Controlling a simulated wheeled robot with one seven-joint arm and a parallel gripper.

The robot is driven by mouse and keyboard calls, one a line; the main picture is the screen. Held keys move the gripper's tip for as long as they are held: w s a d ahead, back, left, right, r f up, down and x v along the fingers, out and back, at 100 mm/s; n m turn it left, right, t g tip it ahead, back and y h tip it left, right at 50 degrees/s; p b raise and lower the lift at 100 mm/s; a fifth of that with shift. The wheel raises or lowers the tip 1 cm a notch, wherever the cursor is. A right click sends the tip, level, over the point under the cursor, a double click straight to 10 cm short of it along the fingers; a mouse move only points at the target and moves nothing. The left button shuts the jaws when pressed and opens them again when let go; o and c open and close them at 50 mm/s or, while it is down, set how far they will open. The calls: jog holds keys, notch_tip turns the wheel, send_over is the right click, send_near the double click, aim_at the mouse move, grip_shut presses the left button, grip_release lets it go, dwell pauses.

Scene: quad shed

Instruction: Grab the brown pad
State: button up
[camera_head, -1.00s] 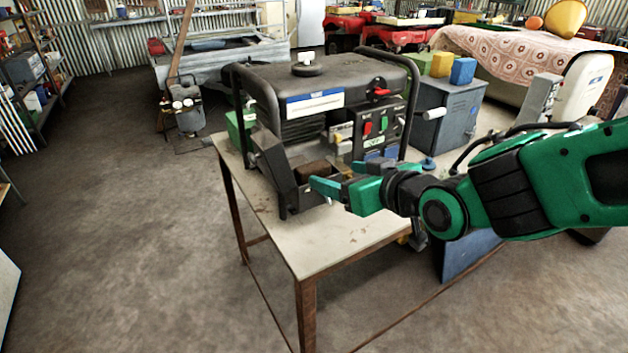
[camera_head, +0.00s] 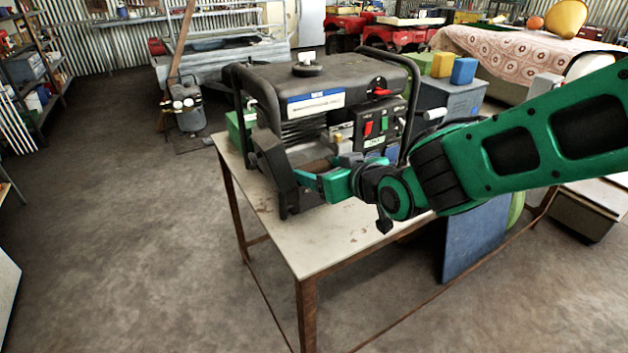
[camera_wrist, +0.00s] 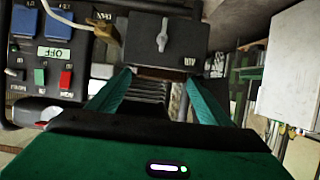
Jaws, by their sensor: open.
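The brown pad (camera_head: 318,164) is an air-filter-like block in the recess at the front left of the black generator (camera_head: 335,75), with part of it hidden behind my gripper. In the wrist view a thin brown strip of it (camera_wrist: 160,73) shows between the fingertips, below the black cover with a grey knob (camera_wrist: 162,34). My gripper (camera_head: 305,177) reaches into the recess from the right. The jaws (camera_wrist: 157,76) are open, one finger on each side of the strip. I cannot tell whether they touch it.
The generator stands on a pale worktable (camera_head: 330,240) with rusty legs. Its upright black tube frame and swung-out black cover (camera_head: 272,170) crowd the recess. A grey-blue box (camera_head: 455,100) stands behind to the right. The table's front is clear.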

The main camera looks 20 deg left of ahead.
jog(key=c, duration=1.1)
jog(key=shift+r, duration=0.1)
